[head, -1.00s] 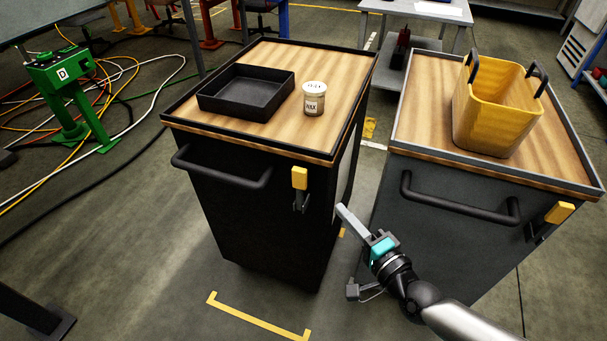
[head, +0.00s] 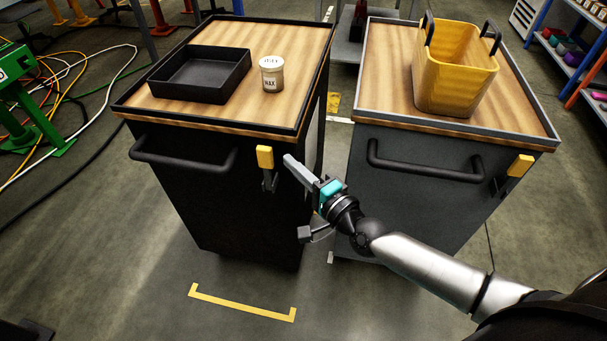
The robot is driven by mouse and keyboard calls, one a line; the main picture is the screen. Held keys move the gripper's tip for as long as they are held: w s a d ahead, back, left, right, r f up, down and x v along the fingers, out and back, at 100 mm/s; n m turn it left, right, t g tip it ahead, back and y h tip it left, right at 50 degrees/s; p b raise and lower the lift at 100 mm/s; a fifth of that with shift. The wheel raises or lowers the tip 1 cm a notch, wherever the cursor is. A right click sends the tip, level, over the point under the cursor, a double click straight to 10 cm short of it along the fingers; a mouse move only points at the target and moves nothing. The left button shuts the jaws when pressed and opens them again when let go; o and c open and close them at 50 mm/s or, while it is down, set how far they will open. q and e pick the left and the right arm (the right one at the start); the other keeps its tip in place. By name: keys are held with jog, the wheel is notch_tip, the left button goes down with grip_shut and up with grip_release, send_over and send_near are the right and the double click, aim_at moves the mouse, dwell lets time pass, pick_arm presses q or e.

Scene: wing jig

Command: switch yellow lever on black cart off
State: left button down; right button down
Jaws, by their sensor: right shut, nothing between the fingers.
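The black cart (head: 215,205) stands left of centre, with a wooden top and a black bar handle. Its yellow lever (head: 265,157) is on the front face near the right corner, with the yellow grip pointing up above a dark bracket. My right gripper (head: 289,161) is shut and empty. Its fingertips are just right of the yellow lever, at about the height of the grip, with a small gap showing between them. My left gripper is not in view.
A dark grey cart (head: 400,200) stands to the right with its own yellow lever (head: 520,165) and a yellow bin (head: 455,75) on top. The black cart carries a black tray (head: 200,75) and a wax jar (head: 272,75). Floor in front is clear.

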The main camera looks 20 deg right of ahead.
aim_at(267, 170)
jog(key=x, duration=0.3)
jog(key=shift+w+a, duration=0.1)
jog(key=shift+w, duration=0.2)
jog(key=shift+w+a+b, duration=0.15)
jog(key=shift+w+b, duration=0.15)
jog(key=shift+w, duration=0.2)
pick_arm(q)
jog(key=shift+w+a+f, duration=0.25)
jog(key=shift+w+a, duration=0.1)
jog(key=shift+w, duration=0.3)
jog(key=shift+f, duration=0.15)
